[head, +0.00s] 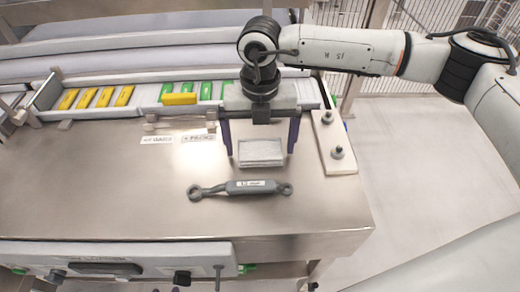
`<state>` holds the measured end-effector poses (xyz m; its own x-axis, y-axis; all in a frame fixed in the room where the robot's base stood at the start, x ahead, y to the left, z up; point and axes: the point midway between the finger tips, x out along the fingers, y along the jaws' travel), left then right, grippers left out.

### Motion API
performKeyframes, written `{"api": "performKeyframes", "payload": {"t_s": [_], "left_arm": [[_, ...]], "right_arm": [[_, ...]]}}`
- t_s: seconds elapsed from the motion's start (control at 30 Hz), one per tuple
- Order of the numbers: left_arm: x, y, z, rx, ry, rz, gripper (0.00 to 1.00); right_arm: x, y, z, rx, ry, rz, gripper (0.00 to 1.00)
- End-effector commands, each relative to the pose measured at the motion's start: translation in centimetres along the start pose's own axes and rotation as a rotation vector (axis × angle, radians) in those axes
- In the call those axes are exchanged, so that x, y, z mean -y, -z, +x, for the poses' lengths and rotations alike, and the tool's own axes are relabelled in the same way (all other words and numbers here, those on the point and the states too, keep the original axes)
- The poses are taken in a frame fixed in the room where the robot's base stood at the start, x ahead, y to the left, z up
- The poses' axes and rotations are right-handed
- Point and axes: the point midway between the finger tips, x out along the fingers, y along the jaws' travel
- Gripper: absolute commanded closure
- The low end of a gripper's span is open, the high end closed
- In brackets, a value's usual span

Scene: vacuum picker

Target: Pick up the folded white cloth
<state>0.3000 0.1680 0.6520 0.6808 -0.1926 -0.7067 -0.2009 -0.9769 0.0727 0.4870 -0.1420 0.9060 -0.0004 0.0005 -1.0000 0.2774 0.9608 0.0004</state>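The folded white cloth (262,158) looks like a small flat grey-white rectangle on the metal table (120,195), right of the middle. My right gripper (261,151) points down over it from the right arm. Its two dark fingers are spread wide, one at the left side of the cloth and one at the right. I cannot tell whether the fingers touch the cloth. The palm is above the cloth, with a gap between them. My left gripper is not in view.
A grey tool with ring ends (245,188) lies just in front of the cloth. Yellow and green pieces lie in a rail tray (45,97) behind. The table's left part is mostly clear.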

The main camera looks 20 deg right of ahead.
Motion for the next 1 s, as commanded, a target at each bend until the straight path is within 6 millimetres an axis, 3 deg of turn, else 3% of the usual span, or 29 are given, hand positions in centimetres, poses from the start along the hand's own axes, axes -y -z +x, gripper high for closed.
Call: {"api": "performKeyframes", "payload": {"t_s": [0.03, 0.2, 0.23, 0.57, 1.0], "left_arm": [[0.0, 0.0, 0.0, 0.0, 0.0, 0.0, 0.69], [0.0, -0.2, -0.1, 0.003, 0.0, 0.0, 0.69], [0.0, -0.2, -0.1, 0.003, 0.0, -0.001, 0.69], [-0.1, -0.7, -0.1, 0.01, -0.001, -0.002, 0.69], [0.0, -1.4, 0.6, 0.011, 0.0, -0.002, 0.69]], "right_arm": [[0.0, 0.0, 0.0, 0.0, 0.0, 0.0, 0.14], [0.0, 0.0, -0.1, 0.0, 0.0, 0.0, 0.42], [0.0, 0.0, -0.1, 0.0, 0.0, 0.0, 0.44], [-0.1, -0.1, -1.0, 0.002, -0.001, 0.0, 0.44], [-0.1, -0.1, -8.9, 0.003, -0.002, -0.001, 0.44]]}}
